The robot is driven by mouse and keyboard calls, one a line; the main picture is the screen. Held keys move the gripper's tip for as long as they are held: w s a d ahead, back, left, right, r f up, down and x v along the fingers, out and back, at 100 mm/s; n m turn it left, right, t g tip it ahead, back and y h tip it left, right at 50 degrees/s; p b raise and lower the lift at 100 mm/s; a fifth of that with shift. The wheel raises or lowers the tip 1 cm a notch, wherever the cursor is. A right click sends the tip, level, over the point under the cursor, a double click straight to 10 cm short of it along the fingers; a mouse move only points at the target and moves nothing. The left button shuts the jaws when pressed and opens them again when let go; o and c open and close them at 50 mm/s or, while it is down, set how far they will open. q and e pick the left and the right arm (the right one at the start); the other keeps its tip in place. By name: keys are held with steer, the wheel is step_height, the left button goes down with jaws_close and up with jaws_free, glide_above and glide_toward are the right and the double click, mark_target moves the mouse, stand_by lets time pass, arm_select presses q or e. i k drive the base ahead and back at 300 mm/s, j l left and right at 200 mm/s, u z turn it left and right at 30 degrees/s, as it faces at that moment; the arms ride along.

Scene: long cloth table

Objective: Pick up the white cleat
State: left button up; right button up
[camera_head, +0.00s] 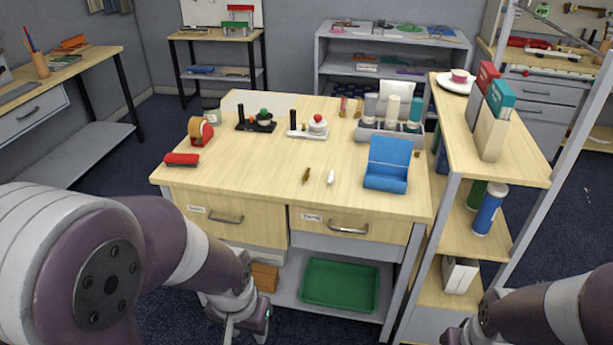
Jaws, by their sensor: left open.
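A small white piece, which looks like the white cleat (330,177), lies on the wooden table (250,185) near its front edge. A similar brown piece (306,175) lies just to its left. My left gripper (244,332) is open and empty, low in front of the table and below the tabletop, well apart from the white piece. Its fingertips are partly cut off by the bottom edge. My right gripper (455,338) barely shows at the bottom right, and its fingers are mostly out of frame.
A blue open box (387,165) stands right of the white piece. A red stapler-like item (182,159), a tape dispenser (200,131) and a grey bottle rack (390,133) are on the table. A wooden shelf (520,165) rises at the right. The table's front middle is mostly clear.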

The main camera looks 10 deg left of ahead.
mark_target(331, 179)
steer(key=i+j+z, duration=0.35)
steer(key=i, duration=0.15)
steer(key=i+j+z, duration=0.7)
steer(key=i+j, duration=0.2)
steer(key=j, duration=0.1)
